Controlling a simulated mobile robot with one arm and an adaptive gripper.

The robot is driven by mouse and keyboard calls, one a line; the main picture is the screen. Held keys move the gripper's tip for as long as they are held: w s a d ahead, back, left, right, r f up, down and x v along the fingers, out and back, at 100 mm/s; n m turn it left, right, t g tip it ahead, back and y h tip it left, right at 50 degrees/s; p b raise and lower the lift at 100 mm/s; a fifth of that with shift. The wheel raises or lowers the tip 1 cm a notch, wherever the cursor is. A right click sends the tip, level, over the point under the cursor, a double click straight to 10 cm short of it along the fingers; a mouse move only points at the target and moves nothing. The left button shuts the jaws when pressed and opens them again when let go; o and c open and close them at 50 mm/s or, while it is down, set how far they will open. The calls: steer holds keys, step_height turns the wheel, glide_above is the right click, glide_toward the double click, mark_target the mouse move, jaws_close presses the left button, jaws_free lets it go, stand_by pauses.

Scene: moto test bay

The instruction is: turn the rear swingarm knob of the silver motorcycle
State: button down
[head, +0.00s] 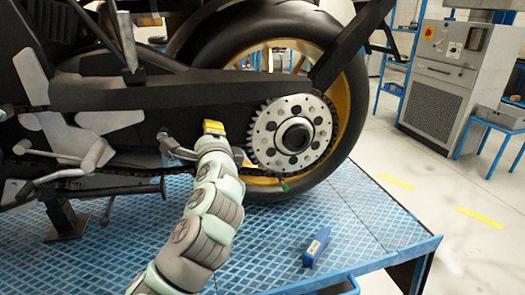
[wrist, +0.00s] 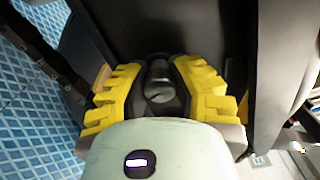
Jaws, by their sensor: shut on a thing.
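The silver motorcycle (head: 110,88) stands on a blue platform, its dark swingarm (head: 175,90) reaching back to the rear wheel (head: 350,95). In the head view my gripper (head: 211,128) is beside the lower swingarm, left of the sprocket, and mostly hidden by my own wrist. In the wrist view the yellow, ridged fingers of my gripper (wrist: 160,90) are on both sides of a dark, rounded knob (wrist: 159,78) and shut on it. The knob is hidden in the head view. I cannot tell how far it is turned.
The toothed sprocket (head: 265,133) is close to the right of my gripper. A grey cabinet (head: 440,90) stands at the back right.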

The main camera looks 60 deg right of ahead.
mark_target(205, 92)
steer(key=n+b, duration=0.3)
steer(key=shift+f+n+b, duration=0.3)
steer(key=shift+n+b, duration=0.05)
steer(key=shift+n, duration=0.05)
steer(key=n+b, duration=0.3)
steer(key=shift+n+b, duration=0.3)
steer(key=shift+b, duration=0.05)
steer(key=n+b, duration=0.1)
steer(key=n, duration=0.1)
steer(key=n+b, duration=0.1)
steer(key=b, duration=0.1)
steer(key=shift+s+r+n+b, duration=0.1)
steer(key=shift+r+n+b, duration=0.2)
steer(key=shift+n, duration=0.1)
steer(key=shift+r, duration=0.1)
steer(key=c, duration=0.7)
jaws_free()
steer(key=shift+c, duration=0.2)
step_height(205, 92, up, 10)
steer(key=shift+f, duration=0.1)
